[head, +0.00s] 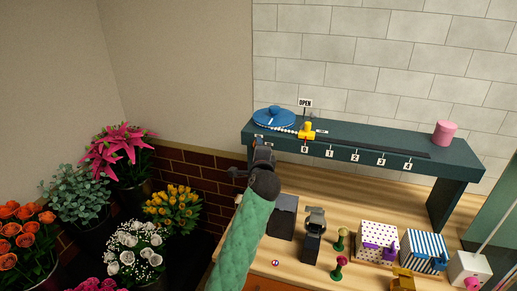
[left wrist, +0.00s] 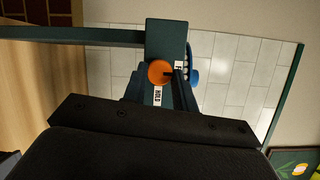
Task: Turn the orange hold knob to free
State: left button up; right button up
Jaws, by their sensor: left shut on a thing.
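The orange hold knob (left wrist: 158,72) is on the end of the dark teal shelf (left wrist: 165,40) in the left wrist view. A white HOLD label (left wrist: 158,95) is just below it. A second white label (left wrist: 179,65), mostly hidden, is at its right. A dark mark on the knob lies on its right side, towards that second label. My left gripper (head: 263,152) is at the shelf's left end in the head view and is shut on the knob. The gripper hides most of the knob in the head view.
On the shelf are a blue disc (head: 274,118), a yellow slider (head: 307,130) and a pink cylinder (head: 444,133). An OPEN sign (head: 305,103) stands behind. Below are spools, a dotted box (head: 377,242) and a striped box (head: 423,252). Flower buckets stand at left.

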pick_arm(q)
jog(key=o, duration=1)
jog(key=shift+a, duration=0.1)
pick_arm(e)
jog(key=shift+w, duration=0.1)
pick_arm(q)
jog(key=shift+s+d+b, duration=0.15)
jog(key=shift+s+b, duration=0.7)
jog(key=shift+s, duration=1.1)
jog(key=shift+s+d+b, duration=0.15)
jog(key=shift+s+b, duration=0.65)
jog(key=shift+s, duration=1.1)
pick_arm(e)
jog(key=w+a+r, duration=0.2)
jog(key=w+r, duration=0.2)
jog(key=shift+w+a+r, duration=0.15)
jog(key=shift+w+a, duration=0.05)
jog(key=shift+a, duration=0.15)
